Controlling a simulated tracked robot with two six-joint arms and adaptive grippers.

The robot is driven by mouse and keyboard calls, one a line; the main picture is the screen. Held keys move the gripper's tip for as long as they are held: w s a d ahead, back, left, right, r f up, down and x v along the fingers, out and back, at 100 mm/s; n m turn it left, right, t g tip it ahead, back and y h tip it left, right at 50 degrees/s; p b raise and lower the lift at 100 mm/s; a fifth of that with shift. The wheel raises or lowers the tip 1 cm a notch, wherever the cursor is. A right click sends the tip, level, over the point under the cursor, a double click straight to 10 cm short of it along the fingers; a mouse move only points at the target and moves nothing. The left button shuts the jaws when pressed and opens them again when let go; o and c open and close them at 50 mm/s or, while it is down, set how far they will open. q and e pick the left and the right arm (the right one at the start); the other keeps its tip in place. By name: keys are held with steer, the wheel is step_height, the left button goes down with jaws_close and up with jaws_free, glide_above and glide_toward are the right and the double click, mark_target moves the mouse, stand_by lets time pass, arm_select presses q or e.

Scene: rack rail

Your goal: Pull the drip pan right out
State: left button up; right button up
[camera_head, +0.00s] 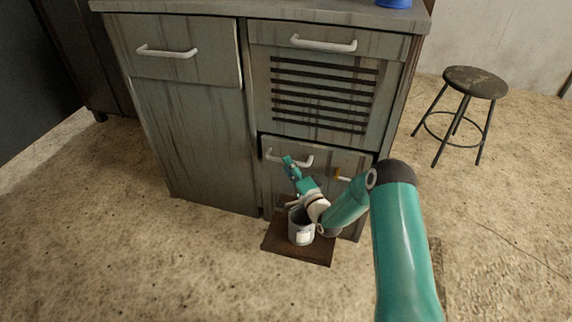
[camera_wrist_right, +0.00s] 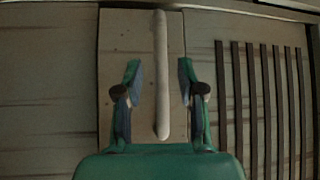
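The lower right front of the grey cabinet carries a white bar handle (camera_head: 304,161); I take this front (camera_head: 321,156) for the drip pan, below the slatted panel. My right gripper (camera_head: 288,160) is at this handle. In the right wrist view my right gripper (camera_wrist_right: 160,82) is open, with one finger on each side of the white handle (camera_wrist_right: 162,50) and visible gaps between. My right arm and hand hide part of the front. My left gripper is not in view.
A grey can (camera_head: 301,228) stands on a brown board (camera_head: 284,244) on the floor, close under my right wrist. A round stool (camera_head: 475,82) stands at right. The floor at left is clear.

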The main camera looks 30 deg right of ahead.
steer(key=shift+w+d+r, duration=0.1)
steer(key=shift+w+r, duration=0.1)
steer(key=shift+w, duration=1.2)
steer(key=shift+c, duration=0.2)
jaws_close()
